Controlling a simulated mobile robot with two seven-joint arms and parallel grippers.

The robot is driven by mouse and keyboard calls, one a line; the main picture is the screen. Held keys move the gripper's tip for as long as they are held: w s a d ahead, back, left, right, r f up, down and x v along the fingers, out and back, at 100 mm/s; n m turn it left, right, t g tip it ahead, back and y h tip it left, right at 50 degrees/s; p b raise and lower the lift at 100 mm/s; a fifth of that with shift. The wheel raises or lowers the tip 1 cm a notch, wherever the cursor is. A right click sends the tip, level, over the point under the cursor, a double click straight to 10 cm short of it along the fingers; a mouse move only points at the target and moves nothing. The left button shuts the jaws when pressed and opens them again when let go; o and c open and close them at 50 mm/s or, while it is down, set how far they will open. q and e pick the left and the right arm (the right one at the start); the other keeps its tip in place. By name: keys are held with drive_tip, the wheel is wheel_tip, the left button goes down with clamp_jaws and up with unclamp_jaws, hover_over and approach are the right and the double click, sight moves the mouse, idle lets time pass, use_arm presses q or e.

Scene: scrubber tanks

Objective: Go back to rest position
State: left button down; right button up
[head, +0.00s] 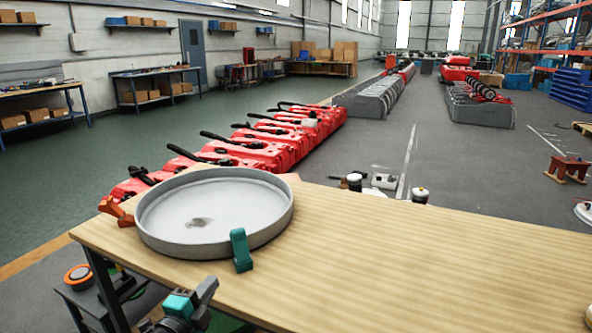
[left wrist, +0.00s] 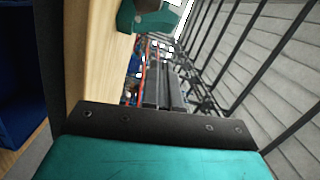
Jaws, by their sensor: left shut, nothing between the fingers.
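My left gripper (head: 207,288) is low in the head view, in front of the table's near edge and below the round grey pan. It is shut with nothing between its fingers and is apart from the pan and the clamps. In the left wrist view, a teal part with a dark bolted bar fills the bottom. My right gripper is not in view.
A wooden table (head: 420,260) holds a shallow round grey pan (head: 215,245), with an orange clamp (head: 117,211) and a teal clamp (head: 241,250) at its rim. The table's right part is bare. Red scrubber tanks (head: 265,150) stand in a row behind.

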use_arm(q)
drive_tip(key=s+d+f+n+g, duration=0.1)
drive_tip(key=s+f+n+g, duration=0.1)
drive_tip(key=s+n, duration=0.3)
drive_tip(key=s+d+f+n+g+y+p, duration=0.1)
drive_tip(key=s+f+n, duration=0.4)
drive_tip(key=s, duration=0.8)
drive_tip(key=s+d+f+n+g+y, duration=0.1)
drive_tip(key=s+d+f+n+g, duration=0.1)
drive_tip(key=s+n, duration=0.4)
drive_tip(key=s+f+g, duration=0.1)
drive_tip(key=s+f, duration=0.1)
drive_tip(key=s, duration=0.1)
drive_tip(key=shift+d+g, duration=0.25)
drive_tip(key=shift+g, duration=0.05)
drive_tip(key=shift+a+f, duration=0.1)
